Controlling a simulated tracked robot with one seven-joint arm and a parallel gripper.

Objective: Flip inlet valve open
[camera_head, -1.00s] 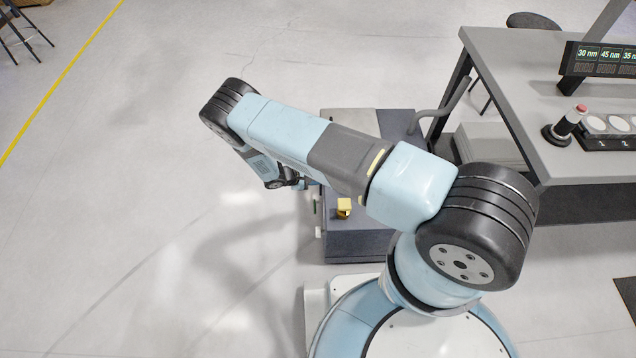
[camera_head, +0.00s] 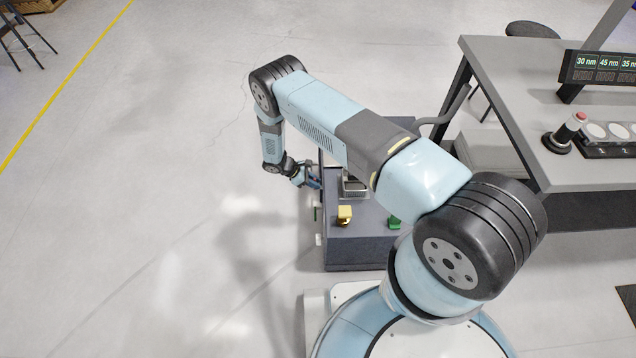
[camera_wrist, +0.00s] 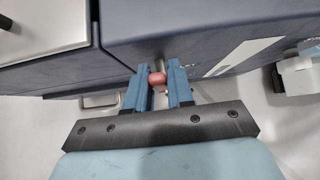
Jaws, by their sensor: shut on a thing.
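In the wrist view a red rounded knob (camera_wrist: 157,79) sits between the two blue fingers of my gripper (camera_wrist: 159,75). A short pale stem shows above it, against the dark blue-grey cabinet (camera_wrist: 135,30). The knob looks like the end of a valve lever, but the rest of the lever is hidden. My gripper is shut on it. In the head view my gripper (camera_head: 312,181) is at the left side of the cabinet (camera_head: 365,252), near its upper edge; the knob is too small to make out there.
A yellow block (camera_head: 344,214), a green block (camera_head: 394,222) and a grey device (camera_head: 354,185) stand on the cabinet top. A grey workbench (camera_head: 520,95) with a display (camera_head: 598,66) is on the right. The floor left of the cabinet is clear.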

